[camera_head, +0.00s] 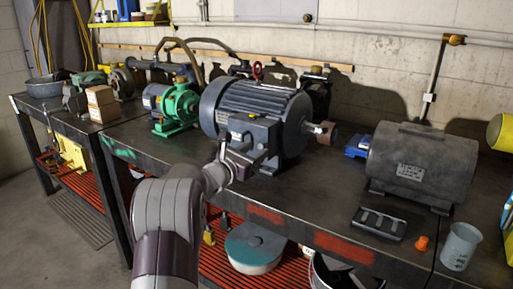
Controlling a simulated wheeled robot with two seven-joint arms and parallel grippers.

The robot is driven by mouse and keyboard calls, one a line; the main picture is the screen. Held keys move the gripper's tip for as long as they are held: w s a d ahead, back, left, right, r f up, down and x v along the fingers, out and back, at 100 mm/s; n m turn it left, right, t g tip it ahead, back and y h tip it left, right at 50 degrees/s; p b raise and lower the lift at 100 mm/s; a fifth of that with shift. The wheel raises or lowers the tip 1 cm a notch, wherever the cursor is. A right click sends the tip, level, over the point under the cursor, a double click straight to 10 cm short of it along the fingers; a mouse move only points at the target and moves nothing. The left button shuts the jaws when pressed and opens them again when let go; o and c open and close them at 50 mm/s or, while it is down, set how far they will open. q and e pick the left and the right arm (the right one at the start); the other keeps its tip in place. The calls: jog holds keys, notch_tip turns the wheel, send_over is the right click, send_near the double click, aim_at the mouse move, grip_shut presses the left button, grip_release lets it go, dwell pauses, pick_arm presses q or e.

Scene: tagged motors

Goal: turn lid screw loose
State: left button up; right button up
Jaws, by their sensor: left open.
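A large dark grey ribbed motor (262,100) with a red lifting eye stands on the workbench, its shaft pointing right. A box with a lid (256,128) sits on its near side, with a small pale tag at its left. My left gripper (246,155) is at the lower front of this box, its jaws open. I cannot tell whether it touches the box. The lid's screws are too small or hidden to make out. My right gripper is not in view.
On the workbench (330,215), a green and blue pump (174,106) stands left and a grey motor (421,163) right. A black tray (379,223), an orange piece (422,243) and a grey cup (460,246) lie near the front right.

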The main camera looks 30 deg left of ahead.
pick_arm(q)
jog(key=shift+w, duration=0.75)
grip_shut()
